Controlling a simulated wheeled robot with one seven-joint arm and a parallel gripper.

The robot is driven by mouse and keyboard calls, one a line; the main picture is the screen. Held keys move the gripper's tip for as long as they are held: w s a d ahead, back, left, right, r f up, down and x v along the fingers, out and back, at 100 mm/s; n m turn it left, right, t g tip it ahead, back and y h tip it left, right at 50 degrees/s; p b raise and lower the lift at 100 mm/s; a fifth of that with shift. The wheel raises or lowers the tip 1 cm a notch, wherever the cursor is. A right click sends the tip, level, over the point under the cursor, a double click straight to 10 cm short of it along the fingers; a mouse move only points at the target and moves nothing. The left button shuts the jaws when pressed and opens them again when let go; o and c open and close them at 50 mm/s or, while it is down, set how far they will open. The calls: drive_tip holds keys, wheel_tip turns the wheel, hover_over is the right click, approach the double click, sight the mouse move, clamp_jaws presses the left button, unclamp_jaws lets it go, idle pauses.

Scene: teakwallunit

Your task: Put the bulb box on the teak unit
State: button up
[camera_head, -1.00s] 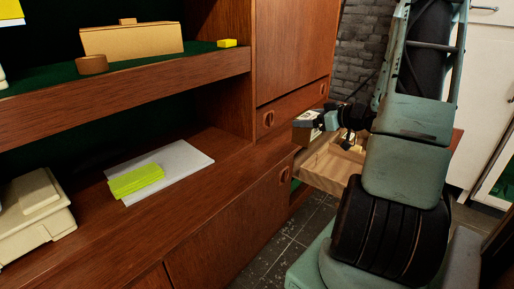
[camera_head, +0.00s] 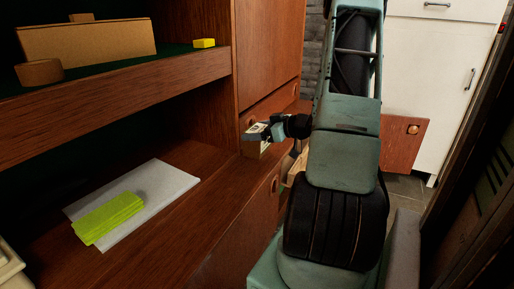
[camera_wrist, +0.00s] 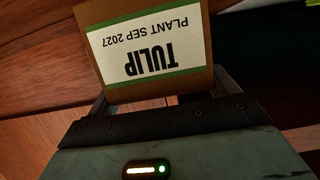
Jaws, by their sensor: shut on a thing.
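The bulb box (camera_wrist: 150,45) is a brown carton with a green-edged white label reading "TULIP PLANT SEP 2027", upside down in the wrist view. My gripper (camera_wrist: 162,95) is shut on it. In the head view the held box (camera_head: 254,149) is at the end of my gripper (camera_head: 264,134), close in front of the teak unit's right part. The teak unit (camera_head: 205,215) has a broad lower top and a shelf above it. I cannot tell whether the box touches the unit.
A white sheet (camera_head: 172,187) with a lime-green pad (camera_head: 108,219) lies on the lower top. The shelf holds a cardboard box (camera_head: 90,42), a brown tape roll (camera_head: 39,72) and a small yellow block (camera_head: 204,43). Bare wood lies right of the sheet. An open teak drawer (camera_head: 398,140) juts out behind my arm.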

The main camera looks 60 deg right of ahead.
drive_tip(key=shift+f+b, duration=0.8)
drive_tip(key=shift+f, duration=1)
drive_tip(key=shift+f, duration=0.15)
drive_tip(key=o, duration=0.9)
drive_tip(key=shift+s+r, duration=0.1)
drive_tip(key=shift+r, duration=0.1)
drive_tip(key=p+v, duration=0.4)
drive_tip(key=v, duration=0.7)
drive_tip(key=shift+s+r, duration=0.1)
drive_tip(key=shift+s, duration=0.3)
